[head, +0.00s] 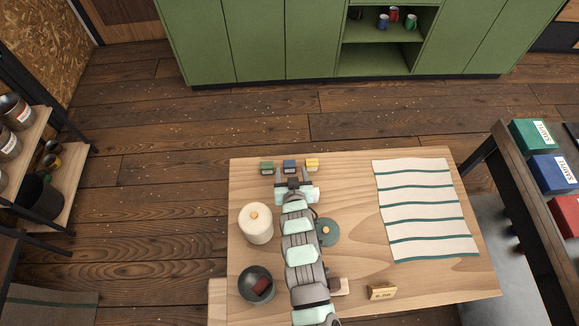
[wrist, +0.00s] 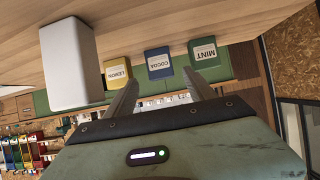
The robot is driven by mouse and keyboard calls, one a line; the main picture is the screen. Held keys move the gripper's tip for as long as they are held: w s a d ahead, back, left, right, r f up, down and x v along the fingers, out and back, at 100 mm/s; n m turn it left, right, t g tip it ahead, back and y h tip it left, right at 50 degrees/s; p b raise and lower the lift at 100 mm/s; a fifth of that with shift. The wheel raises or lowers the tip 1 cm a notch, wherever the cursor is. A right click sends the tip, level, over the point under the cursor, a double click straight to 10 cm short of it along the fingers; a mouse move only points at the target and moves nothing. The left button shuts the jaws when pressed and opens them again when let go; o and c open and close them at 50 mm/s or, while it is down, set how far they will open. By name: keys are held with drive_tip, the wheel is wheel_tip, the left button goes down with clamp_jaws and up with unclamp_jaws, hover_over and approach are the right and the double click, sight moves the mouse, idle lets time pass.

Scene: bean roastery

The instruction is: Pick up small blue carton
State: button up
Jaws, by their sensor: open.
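The small blue carton (head: 290,167) stands at the far edge of the wooden table, between a green carton (head: 267,167) and a yellow carton (head: 312,165). In the wrist view, the blue carton (wrist: 158,63) reads COCOA, the green carton (wrist: 205,52) MINT and the yellow carton (wrist: 118,73) LEMON. My gripper (head: 291,175) is open and empty, on the near side of the blue carton. In the wrist view, its fingertips (wrist: 161,77) appear to either side of the blue carton. I cannot tell how far it is from them.
On the table (head: 350,265) are a cream canister (head: 256,226), a dark bowl (head: 253,275) holding a dark red item, a teal lid (head: 329,240), a small sign (head: 381,292) and a striped cloth (head: 425,210). A rack with larger boxes (head: 553,173) stands at the right.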

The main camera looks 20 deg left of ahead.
sight(289, 166)
drive_tip(key=x, duration=0.4)
drive_tip(key=shift+a+r, duration=0.2)
drive_tip(key=shift+a, duration=0.05)
drive_tip(key=shift+w+a+f, duration=0.1)
drive_tip(key=shift+w+f, duration=0.15)
drive_tip(key=shift+w, duration=0.25)
clamp_jaws()
wheel_tip(289, 166, up, 20)
drive_tip(key=shift+p, duration=0.4)
idle(0.4)
